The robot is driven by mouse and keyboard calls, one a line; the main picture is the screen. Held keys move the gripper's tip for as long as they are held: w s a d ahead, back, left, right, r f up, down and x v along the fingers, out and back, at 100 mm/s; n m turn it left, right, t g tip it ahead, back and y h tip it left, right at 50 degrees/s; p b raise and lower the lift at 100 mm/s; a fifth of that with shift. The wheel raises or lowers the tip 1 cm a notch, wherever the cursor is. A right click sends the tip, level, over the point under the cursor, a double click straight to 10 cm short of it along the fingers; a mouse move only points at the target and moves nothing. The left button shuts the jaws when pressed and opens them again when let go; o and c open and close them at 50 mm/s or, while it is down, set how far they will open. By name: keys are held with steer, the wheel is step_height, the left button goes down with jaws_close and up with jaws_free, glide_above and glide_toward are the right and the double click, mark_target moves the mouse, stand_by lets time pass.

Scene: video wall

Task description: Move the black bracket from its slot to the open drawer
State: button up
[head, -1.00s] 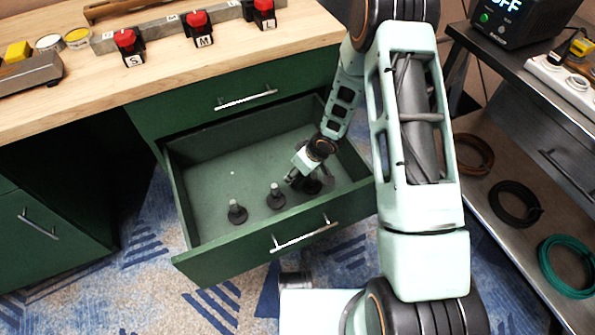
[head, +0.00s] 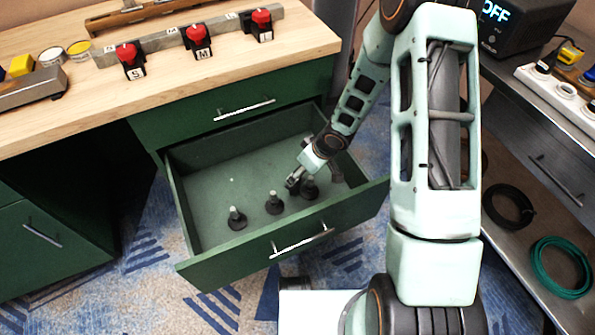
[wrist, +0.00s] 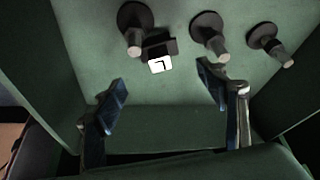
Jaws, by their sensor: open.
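My gripper (head: 293,182) is inside the open green drawer (head: 205,170), tilted down near the rightmost of three dark posts. In the wrist view the two fingers of my gripper (wrist: 163,82) are spread with nothing between them. Beyond the fingertips, a small black bracket (wrist: 160,46) with a white label, marked with what looks like an L, is at the drawer floor. It is right by the leftmost post (wrist: 131,22); I cannot tell whether it touches it. In the head view the bracket cannot be told apart from the dark shapes around my gripper.
Two more posts stand in the drawer, the middle one (head: 274,203) and the left one (head: 236,217). Three red-topped black blocks, including one labelled M (head: 198,38), line a grey rail on the wooden worktop (head: 180,80). The left of the drawer is free.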

steer(key=p+v, duration=0.1)
steer(key=v, duration=0.3)
steer(key=shift+d, duration=0.1)
stand_by(0.4)
